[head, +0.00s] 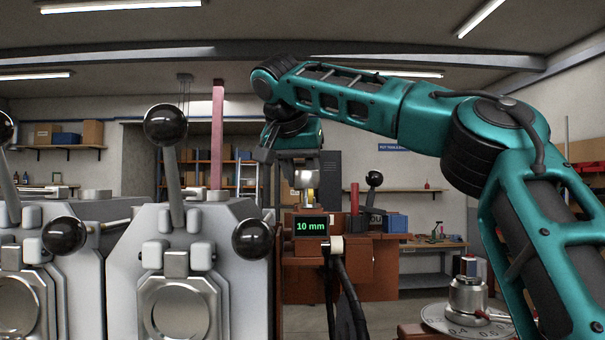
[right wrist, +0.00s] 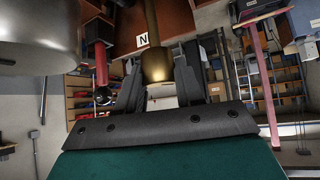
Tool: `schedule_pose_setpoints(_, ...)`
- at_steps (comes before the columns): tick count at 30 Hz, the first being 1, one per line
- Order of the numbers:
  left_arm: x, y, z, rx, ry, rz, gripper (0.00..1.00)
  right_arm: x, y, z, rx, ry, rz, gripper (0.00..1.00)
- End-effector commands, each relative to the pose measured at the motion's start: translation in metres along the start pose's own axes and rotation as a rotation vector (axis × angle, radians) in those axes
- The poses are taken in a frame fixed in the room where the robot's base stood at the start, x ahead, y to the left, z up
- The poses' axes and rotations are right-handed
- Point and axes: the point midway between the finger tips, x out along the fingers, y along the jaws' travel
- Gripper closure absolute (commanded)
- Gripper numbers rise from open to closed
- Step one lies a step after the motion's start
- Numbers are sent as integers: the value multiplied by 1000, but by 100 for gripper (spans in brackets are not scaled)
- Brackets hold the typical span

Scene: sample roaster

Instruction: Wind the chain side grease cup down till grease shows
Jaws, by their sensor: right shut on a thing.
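My right gripper (head: 307,160) reaches down from the teal arm at the middle of the head view. Just under it is a silver cup-like piece (head: 304,179) with a yellow brass part (head: 310,195) below, above a small display (head: 311,226) reading "10 mm". In the right wrist view the fingers of my right gripper (right wrist: 160,85) stand on either side of a brass, rounded piece with a stem (right wrist: 156,62), and are shut on it. I cannot tell whether this is the grease cup's cap. No grease can be made out. My left gripper is not in view.
Grey machine housings with black ball levers (head: 165,125) fill the left. A brown-red stand (head: 300,275) carries the display, with black hoses below. A numbered dial plate (head: 440,318) with a metal fitting stands at lower right. A large grey cylinder (right wrist: 38,38) is close in the right wrist view.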

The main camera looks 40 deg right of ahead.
Motion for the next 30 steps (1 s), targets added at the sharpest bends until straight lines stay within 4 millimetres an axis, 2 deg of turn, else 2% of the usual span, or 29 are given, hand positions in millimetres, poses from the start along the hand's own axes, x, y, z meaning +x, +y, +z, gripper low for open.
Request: schedule_pose_setpoints(30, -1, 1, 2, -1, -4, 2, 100, 0, 1, -3, 137, 5, 126, 94)
